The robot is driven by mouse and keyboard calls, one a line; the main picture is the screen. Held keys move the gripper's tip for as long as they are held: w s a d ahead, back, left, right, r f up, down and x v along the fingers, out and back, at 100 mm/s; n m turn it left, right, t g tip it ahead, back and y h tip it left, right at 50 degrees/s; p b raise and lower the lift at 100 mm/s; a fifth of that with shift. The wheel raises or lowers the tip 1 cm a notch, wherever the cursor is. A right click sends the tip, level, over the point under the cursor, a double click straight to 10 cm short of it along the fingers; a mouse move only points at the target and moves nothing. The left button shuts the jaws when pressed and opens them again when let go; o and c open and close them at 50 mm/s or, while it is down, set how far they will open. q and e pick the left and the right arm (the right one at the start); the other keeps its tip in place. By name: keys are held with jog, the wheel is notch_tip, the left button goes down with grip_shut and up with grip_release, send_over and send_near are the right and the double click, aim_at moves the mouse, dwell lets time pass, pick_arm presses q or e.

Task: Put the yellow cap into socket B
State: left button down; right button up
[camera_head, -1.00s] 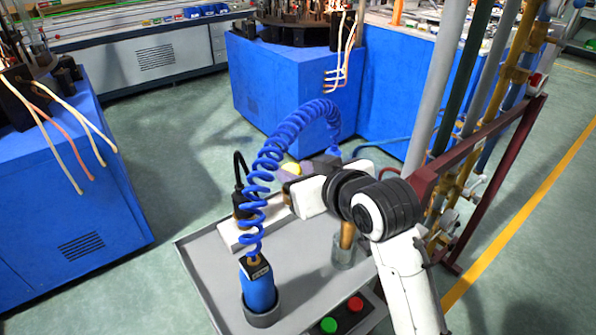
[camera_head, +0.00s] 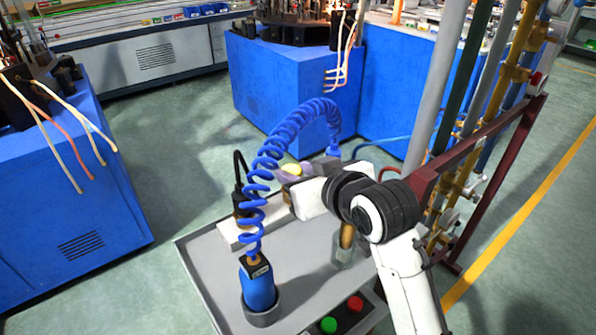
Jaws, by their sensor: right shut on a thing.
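My right gripper (camera_head: 288,174) reaches in from the right over the far part of the grey cart. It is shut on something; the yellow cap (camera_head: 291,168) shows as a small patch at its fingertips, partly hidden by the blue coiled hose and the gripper. I cannot make out the finger contact clearly. A low white block (camera_head: 230,239) lies on the cart below and left of the gripper, partly covered by the hose. Socket B cannot be told apart, and no letter is readable. My left gripper is out of view.
The grey cart top (camera_head: 205,262) holds a blue-handled tool (camera_head: 259,287) in a round holder, a glass jar (camera_head: 343,252) with a brown handle, and green and red buttons (camera_head: 342,314). The blue coiled hose (camera_head: 293,122) arches close to the gripper. Pipes (camera_head: 440,90) stand at right.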

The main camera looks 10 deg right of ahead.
jog(key=shift+f+b, duration=0.3)
jog(key=shift+f, duration=0.95)
dwell(0.3)
jog(key=o, duration=1.1)
jog(key=shift+r, duration=0.15)
jog(key=shift+r+p, duration=0.4)
jog(key=shift+r, duration=4.05)
